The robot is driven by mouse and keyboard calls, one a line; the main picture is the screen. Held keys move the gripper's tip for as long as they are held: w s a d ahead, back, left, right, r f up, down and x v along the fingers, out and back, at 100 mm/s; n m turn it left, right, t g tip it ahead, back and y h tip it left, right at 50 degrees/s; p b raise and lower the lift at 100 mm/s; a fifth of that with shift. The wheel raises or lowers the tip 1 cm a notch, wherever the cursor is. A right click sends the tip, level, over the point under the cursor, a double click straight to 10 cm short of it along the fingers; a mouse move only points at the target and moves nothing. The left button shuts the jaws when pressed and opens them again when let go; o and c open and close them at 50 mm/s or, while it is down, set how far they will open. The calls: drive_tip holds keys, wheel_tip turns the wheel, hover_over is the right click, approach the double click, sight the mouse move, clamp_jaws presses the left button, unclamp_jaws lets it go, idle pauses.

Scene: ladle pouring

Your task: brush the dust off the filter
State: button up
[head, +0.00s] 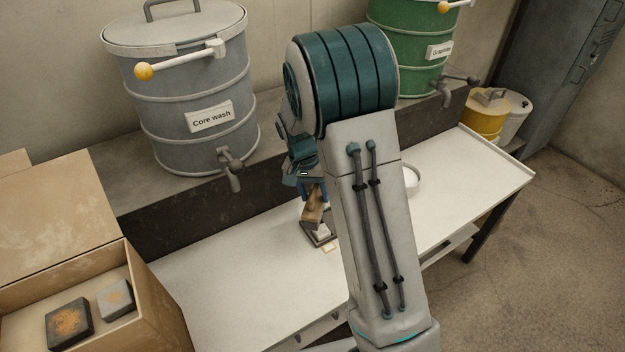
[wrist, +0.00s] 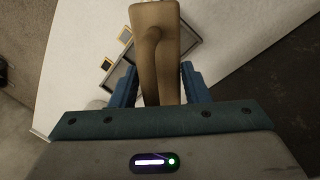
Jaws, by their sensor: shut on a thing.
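My gripper (head: 309,190) is over the white table behind my arm. Its blue fingers (wrist: 158,85) are shut on a brown wooden handle, likely the brush (wrist: 152,40); it also shows in the head view (head: 312,210). Below it lies a small dark tray (wrist: 121,76) on the table, with small yellow-edged pieces (wrist: 107,64) at its side. A pale patch under the handle could be bristles or something in the tray; I cannot tell, nor whether they touch. No piece can be surely named the filter.
A grey drum (head: 180,100) and a green drum (head: 405,50) stand behind the table (head: 470,185). A white bowl (head: 413,181) sits right of my arm.

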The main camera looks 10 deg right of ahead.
drive_tip(key=shift+r+p, duration=0.7)
drive_tip(key=shift+r, duration=0.55)
